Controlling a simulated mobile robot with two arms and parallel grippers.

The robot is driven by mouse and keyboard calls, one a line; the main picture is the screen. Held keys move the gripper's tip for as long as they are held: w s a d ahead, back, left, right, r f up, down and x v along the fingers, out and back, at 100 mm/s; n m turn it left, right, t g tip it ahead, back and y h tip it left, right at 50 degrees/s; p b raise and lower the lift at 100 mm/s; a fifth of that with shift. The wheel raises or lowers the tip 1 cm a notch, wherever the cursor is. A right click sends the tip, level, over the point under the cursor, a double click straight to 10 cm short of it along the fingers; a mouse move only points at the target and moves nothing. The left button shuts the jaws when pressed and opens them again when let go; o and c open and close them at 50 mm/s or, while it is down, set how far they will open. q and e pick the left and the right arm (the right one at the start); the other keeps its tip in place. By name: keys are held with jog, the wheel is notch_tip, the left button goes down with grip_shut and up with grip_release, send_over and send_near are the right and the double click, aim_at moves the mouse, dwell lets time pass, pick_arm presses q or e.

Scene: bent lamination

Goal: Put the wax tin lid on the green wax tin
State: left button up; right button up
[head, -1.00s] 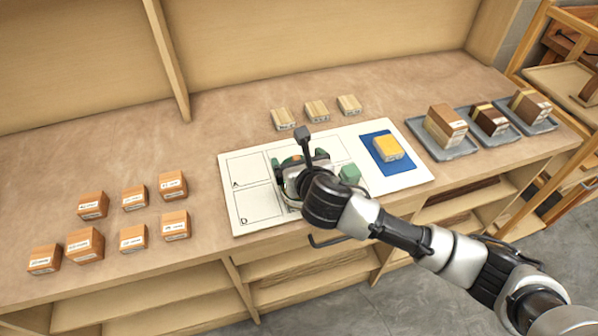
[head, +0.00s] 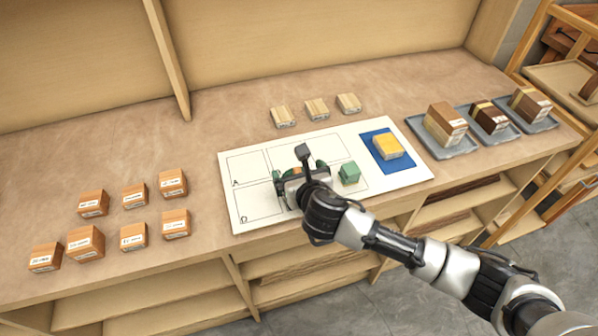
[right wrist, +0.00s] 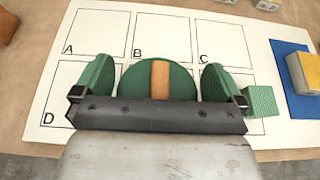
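My right gripper (head: 303,172) is low over the left middle of the white lettered board. In the right wrist view its two green-faced fingers (right wrist: 159,82) stand wide apart. Between them is a round green piece with an orange-brown strip (right wrist: 160,80); I cannot tell whether it is the lid or the tin, or whether the fingers press on it. The gripper body hides its near edge. A small green block-shaped thing (head: 349,173) stands on the board right of the gripper, also in the right wrist view (right wrist: 262,101). My left gripper is not in view.
A yellow block (head: 388,147) sits on a blue mat (head: 373,166) at the white board's (head: 243,218) right end. Three light wood blocks (head: 317,108) stand behind it. Several labelled orange-brown blocks (head: 134,197) are at left. Grey trays (head: 456,150) hold brown blocks at right.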

jog(key=shift+r, duration=0.3)
jog(key=v, duration=1.2)
